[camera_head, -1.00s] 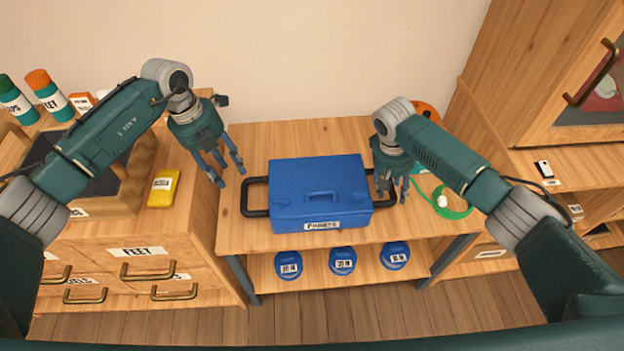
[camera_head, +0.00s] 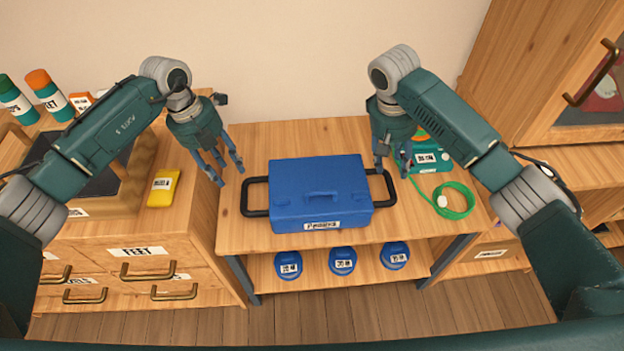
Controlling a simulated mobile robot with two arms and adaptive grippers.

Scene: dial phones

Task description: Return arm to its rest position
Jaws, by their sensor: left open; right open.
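My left gripper (camera_head: 221,169) is open and empty, fingers down, left of the blue case and above the gap by the left cabinet. My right gripper (camera_head: 393,166) is open and empty, raised over the right end of the blue case near its right handle. The blue case (camera_head: 318,183) sits closed on the wooden table (camera_head: 290,139), with a black handle at each side and a label on its front. Whether my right fingertips touch anything is hard to tell, but they appear to be above the handle.
A green device with a green coiled cord (camera_head: 455,203) lies on the table's right. Blue round weights (camera_head: 342,260) stand on the lower shelf. A yellow packet (camera_head: 163,188) and labelled bottles (camera_head: 48,95) are on the left cabinet. A wooden cabinet (camera_head: 540,75) rises at right.

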